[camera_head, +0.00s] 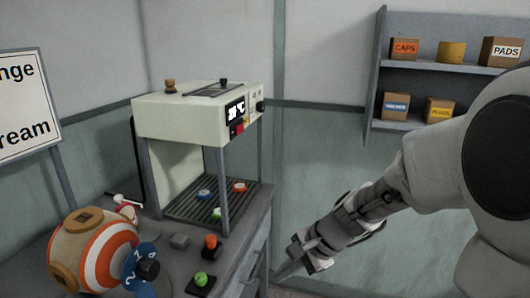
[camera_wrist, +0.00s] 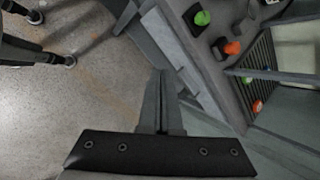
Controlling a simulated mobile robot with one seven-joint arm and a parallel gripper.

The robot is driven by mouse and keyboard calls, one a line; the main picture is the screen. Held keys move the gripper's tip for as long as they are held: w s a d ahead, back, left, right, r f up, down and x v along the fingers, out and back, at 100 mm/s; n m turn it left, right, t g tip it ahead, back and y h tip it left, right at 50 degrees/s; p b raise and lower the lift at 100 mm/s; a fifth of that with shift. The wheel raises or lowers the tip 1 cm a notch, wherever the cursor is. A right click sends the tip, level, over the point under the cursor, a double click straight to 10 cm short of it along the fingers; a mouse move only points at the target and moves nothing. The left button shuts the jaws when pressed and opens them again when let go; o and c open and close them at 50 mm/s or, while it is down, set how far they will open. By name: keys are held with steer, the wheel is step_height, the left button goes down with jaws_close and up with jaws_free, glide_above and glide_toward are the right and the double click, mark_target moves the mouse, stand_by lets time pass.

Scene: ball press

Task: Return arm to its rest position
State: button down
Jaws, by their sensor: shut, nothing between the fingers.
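My arm reaches in from the right in the head view, and my gripper (camera_head: 286,268) points down and to the left beside the right side of the workbench (camera_head: 258,232). My gripper is shut and empty. In the wrist view its closed fingers (camera_wrist: 158,88) point up the picture, over the floor and close to the bench's drawer side (camera_wrist: 178,45). The fingers look apart from the bench, though the exact gap is hard to tell.
A cream press machine (camera_head: 198,115) stands on the bench, with small coloured pieces on its slatted base. A green button (camera_head: 201,279), an orange button (camera_head: 210,242) and a striped ball (camera_head: 98,250) are in front. A wall shelf (camera_head: 450,64) holds boxes. Open floor (camera_wrist: 80,110) lies left in the wrist view.

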steer(key=s+d+r+n+t+h+p, duration=0.1)
steer(key=s+d+r+n+h+p, duration=0.1)
steer(key=s+d+r+n, duration=0.1)
steer(key=s+d+r+n+t+h+p, duration=0.1)
steer(key=s+r+n, duration=0.4)
steer(key=r, duration=0.5)
steer(key=s+d+r+n+t+h+p, duration=0.1)
steer(key=s+d+r+n+h+p, duration=0.2)
steer(key=s+d+r, duration=0.3)
steer(key=shift+s+r+n+p, duration=0.4)
steer(key=shift+s+p, duration=0.05)
steer(key=shift+s, duration=0.55)
steer(key=shift+a, duration=0.15)
